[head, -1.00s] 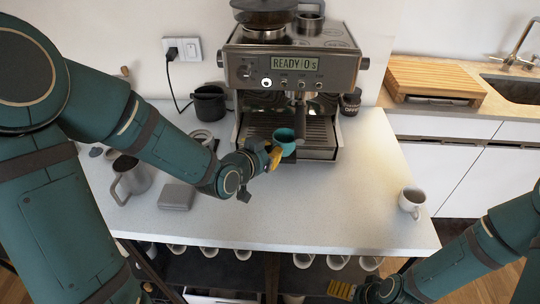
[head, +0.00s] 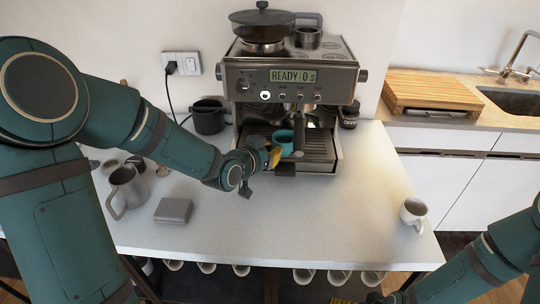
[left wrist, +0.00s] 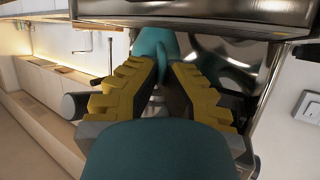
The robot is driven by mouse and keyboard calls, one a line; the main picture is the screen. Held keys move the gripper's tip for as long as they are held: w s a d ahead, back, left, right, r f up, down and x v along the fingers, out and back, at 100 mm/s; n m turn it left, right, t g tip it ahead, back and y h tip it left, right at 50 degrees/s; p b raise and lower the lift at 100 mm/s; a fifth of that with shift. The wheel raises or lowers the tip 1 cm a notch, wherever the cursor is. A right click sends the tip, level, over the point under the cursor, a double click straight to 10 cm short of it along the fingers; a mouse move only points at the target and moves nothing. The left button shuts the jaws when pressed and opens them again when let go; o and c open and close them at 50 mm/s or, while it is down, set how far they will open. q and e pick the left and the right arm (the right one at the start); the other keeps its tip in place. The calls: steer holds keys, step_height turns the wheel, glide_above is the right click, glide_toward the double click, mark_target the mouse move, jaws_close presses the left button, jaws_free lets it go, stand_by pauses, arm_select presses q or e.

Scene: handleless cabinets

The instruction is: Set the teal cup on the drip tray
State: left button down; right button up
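The teal cup (head: 283,142) is upright over the drip tray (head: 318,150), below the front of the coffee machine. I cannot tell whether its base touches the tray. My left gripper (head: 274,156) reaches in from the left, with its yellow fingers at the cup's near side. In the left wrist view, the fingers (left wrist: 167,68) close in on the teal cup (left wrist: 154,42) at their tips and hold it; the exact contact is partly hidden. My right gripper (head: 342,301) barely shows at the bottom edge, too cut off to judge.
The coffee machine (head: 290,100) stands at the back of the counter (head: 300,215). A steel pitcher (head: 124,188) and a grey square block (head: 174,210) are at left. A white cup (head: 413,213) stands near the right edge. The counter's front middle is clear.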

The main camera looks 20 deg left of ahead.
arm_select(q)
steer(key=shift+w+a+f+b, duration=0.15)
steer(key=shift+w+a, duration=0.15)
steer(key=shift+w, duration=0.8)
steer(key=shift+w+a+r+b, duration=0.15)
steer(key=shift+w+a, duration=0.2)
steer(key=shift+w, duration=0.8)
steer(key=shift+w+a+f+b, duration=0.15)
steer(key=shift+w+a, duration=0.15)
steer(key=shift+w, duration=0.8)
steer(key=shift+f+b, duration=0.2)
steer(key=shift+b, duration=0.4)
steer(key=c, duration=1.1)
jaws_free()
steer(key=shift+o, duration=0.2)
steer(key=v, duration=1.2)
